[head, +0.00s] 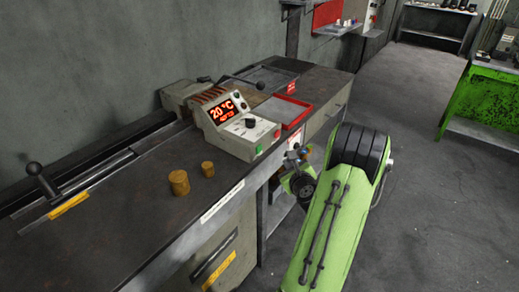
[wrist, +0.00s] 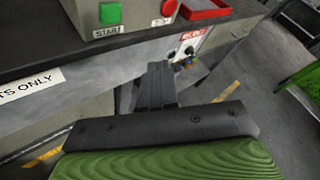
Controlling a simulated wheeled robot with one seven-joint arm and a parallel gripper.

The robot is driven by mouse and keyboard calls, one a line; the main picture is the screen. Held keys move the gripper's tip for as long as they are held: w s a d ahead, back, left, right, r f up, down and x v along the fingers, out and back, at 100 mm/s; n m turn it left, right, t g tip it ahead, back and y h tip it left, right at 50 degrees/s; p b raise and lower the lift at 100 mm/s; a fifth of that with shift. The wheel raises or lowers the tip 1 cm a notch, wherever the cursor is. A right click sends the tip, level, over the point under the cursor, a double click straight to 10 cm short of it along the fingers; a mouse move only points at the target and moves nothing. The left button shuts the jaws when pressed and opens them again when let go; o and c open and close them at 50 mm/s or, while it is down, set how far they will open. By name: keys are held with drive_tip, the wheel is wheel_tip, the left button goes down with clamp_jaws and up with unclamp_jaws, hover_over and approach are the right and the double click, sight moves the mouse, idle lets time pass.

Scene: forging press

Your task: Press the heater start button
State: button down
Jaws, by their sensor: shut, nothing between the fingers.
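The heater control box (head: 225,118) stands on the bench, with a lit display reading 20 °C. Its green start button (head: 259,149) is at the lower front, beside a red button (head: 277,134). In the wrist view, the green start button (wrist: 110,13) is at the top, above a START label (wrist: 107,33). My gripper (wrist: 158,68) is shut and empty, pointing at the bench front below and right of the button, apart from it. In the head view my green arm is at the right of the bench; the fingertips cannot be made out there.
The workbench (head: 110,225) runs along the wall. Two brass-coloured cylinders (head: 179,182) stand left of the box, and a red tray (head: 283,111) lies behind it. A panel with knobs (wrist: 185,52) is on the bench front. The floor (head: 420,200) at right is clear.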

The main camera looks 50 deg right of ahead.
sight(259, 149)
drive_tip(key=w+p, duration=0.6)
drive_tip(key=w, duration=0.1)
drive_tip(key=shift+w+a+p, duration=0.25)
drive_tip(key=shift+a+p, duration=0.1)
drive_tip(key=shift+p, duration=0.05)
drive_tip(key=shift+r, duration=0.1)
idle(1.5)
drive_tip(key=shift+w+p, duration=0.45)
drive_tip(key=shift+p, duration=0.25)
